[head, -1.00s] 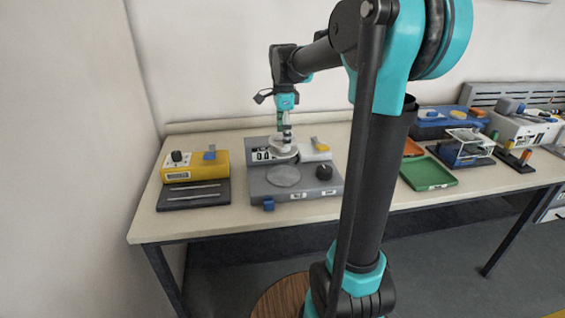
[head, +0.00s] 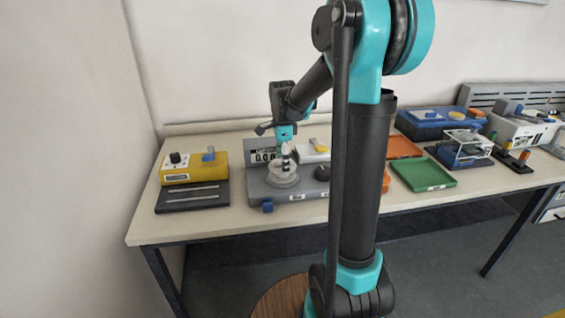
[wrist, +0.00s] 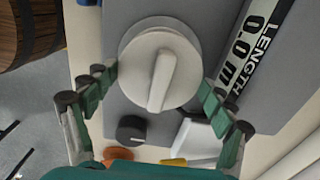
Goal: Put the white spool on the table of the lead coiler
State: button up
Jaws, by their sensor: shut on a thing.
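The white spool (head: 283,169) is over the front part of the grey lead coiler (head: 258,188), at the coiler's round table. The table is hidden under it, and I cannot tell whether the spool touches it. My gripper (head: 285,155) points down from above and is shut on the spool. In the wrist view the spool (wrist: 160,65) is a round white disc with a raised bar across it. It lies between the two green fingers of my gripper (wrist: 158,82). The coiler's display (wrist: 250,45) reads length 0.0 m.
A black knob (head: 322,173) stands on the coiler, right of the spool. A yellow device (head: 190,172) and a dark tray (head: 180,200) are to the left. A green tray (head: 420,175) and a blue box (head: 440,122) are to the right on the table.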

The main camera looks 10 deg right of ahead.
jog(key=shift+f, duration=0.1)
jog(key=o, duration=1.1)
notch_tip(320, 180, up, 11)
jog(key=s+d+f+n+t, duration=0.1)
jog(key=s+f+n, duration=0.5)
jog(key=s, duration=0.1)
jog(key=s+d+f+n+t, duration=0.1)
jog(key=s+f+n, duration=0.5)
jog(key=s+f, duration=0.1)
jog(key=s+d+f+n+t, duration=0.2)
jog(key=s+f+n, duration=0.4)
jog(key=s, duration=0.2)
jog(key=shift+f, duration=0.25)
